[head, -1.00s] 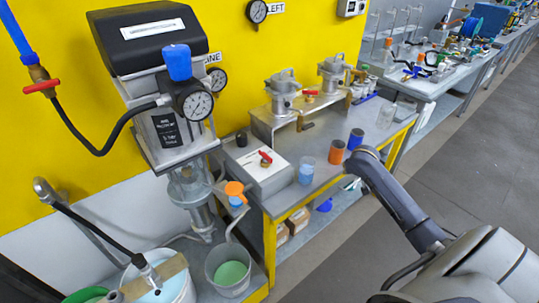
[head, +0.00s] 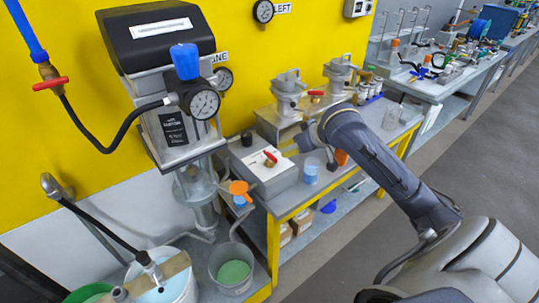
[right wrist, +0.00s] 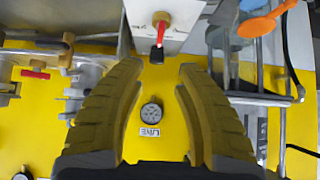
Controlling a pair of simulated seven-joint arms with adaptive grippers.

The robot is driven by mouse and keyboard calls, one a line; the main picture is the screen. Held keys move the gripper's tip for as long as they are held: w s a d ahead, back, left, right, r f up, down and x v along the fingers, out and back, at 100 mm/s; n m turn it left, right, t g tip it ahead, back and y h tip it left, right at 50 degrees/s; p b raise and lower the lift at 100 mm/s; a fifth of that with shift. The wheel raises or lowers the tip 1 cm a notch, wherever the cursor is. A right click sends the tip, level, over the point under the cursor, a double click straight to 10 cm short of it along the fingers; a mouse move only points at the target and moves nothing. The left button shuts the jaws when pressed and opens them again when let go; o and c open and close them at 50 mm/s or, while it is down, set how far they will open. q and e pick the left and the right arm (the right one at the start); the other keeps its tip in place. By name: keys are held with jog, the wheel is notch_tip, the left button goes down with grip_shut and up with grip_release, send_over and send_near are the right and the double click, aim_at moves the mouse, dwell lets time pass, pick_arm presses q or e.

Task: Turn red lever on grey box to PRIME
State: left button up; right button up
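The grey box (head: 268,175) with a white top plate stands at the left end of the bench in the head view. Its red lever (head: 270,157) sits on a brass fitting on the plate. In the right wrist view the red lever (right wrist: 161,33) and part of the box top (right wrist: 185,12) show just beyond the fingertips. My right gripper (head: 297,145) is just right of the box in the head view. The plate's lettering is too small to read. My left gripper is not in view.
A small black cylinder (head: 247,138) stands behind the box. A blue cup (head: 311,170) is to its right, and an orange-handled fitting (head: 239,188) to its left. Metal pots (head: 288,92) stand behind my right gripper. The drum machine (head: 165,60) rises at the left.

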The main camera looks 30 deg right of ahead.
aim_at(271, 154)
jog(key=x, duration=1.5)
jog(key=shift+w+f, duration=0.1)
jog(key=shift+f, duration=0.1)
jog(key=shift+c, duration=0.2)
grip_shut()
